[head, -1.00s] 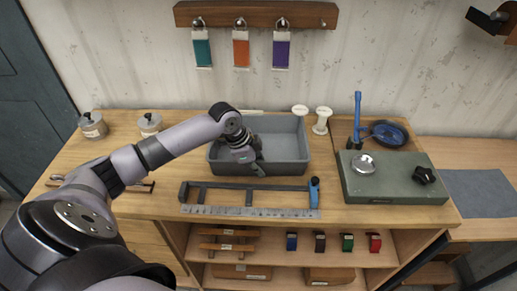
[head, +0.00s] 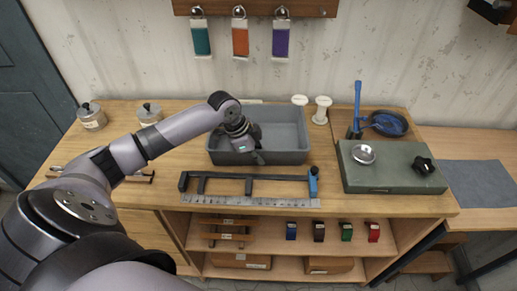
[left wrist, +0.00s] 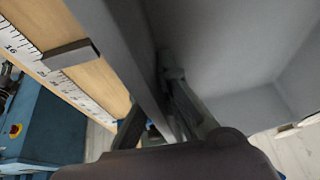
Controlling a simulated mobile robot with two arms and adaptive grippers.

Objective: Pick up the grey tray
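The grey tray (head: 285,156) is an open rectangular bin standing on the wooden bench near its middle. My left gripper (head: 257,157) comes down over its front wall, in front of the middle. In the left wrist view the tray's wall (left wrist: 125,50) runs between the two fingers of my left gripper (left wrist: 157,95). One finger is inside the tray and one outside, both close against the wall, so it looks shut on it. The tray appears level and resting on the bench. The part of the wall behind the gripper is hidden. My right gripper is not in view.
A dark frame tool with a blue handle (head: 313,182) and a steel ruler (head: 250,201) lie just in front of the tray. A green slab (head: 390,172) lies right. Two lidded metal pots (head: 91,116) stand left.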

